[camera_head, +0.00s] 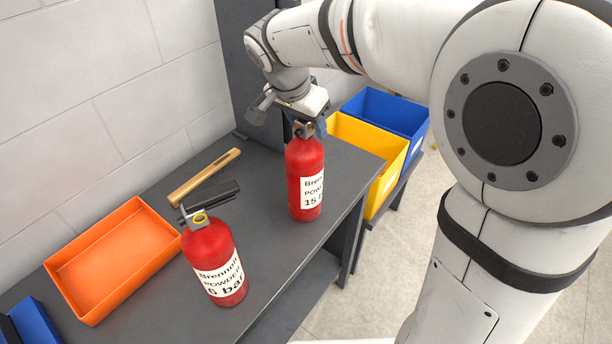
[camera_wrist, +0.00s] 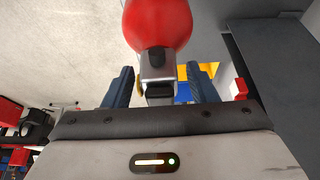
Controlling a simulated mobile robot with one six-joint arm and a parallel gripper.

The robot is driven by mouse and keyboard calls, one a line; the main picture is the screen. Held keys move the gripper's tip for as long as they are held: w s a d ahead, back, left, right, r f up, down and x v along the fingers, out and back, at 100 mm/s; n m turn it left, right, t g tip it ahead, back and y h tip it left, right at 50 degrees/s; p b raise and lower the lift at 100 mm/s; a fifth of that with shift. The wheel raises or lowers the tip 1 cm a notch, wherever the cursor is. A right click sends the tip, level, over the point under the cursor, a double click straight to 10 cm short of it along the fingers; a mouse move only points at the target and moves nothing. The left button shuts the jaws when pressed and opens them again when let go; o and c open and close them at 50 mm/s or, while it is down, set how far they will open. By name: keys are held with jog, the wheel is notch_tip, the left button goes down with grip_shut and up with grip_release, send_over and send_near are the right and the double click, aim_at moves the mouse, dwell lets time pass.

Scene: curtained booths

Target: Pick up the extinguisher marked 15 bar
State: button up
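The extinguisher marked 15 (camera_head: 306,178) is red with a white label and stands upright on the grey bench (camera_head: 268,225), near its right edge. The end of its label is turned out of view. My gripper (camera_head: 303,127) is at its top. In the wrist view the red body (camera_wrist: 157,22) shows at the top, and its valve head (camera_wrist: 157,75) lies between my two dark blue fingers. The fingers are apart, with a gap visible at the right finger.
An orange tray (camera_head: 110,255) and a wooden-handled brush (camera_head: 205,178) lie on the bench at left. A blue bin (camera_head: 30,322) is at the lower left corner. Yellow (camera_head: 390,170) and blue (camera_head: 400,115) bins stand beyond the bench's right edge. A block wall runs behind.

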grip_shut()
dwell(0.3)
jog(key=shift+s+f, duration=0.1)
jog(key=shift+f, duration=0.1)
dwell(0.6)
jog(key=shift+r, duration=0.1)
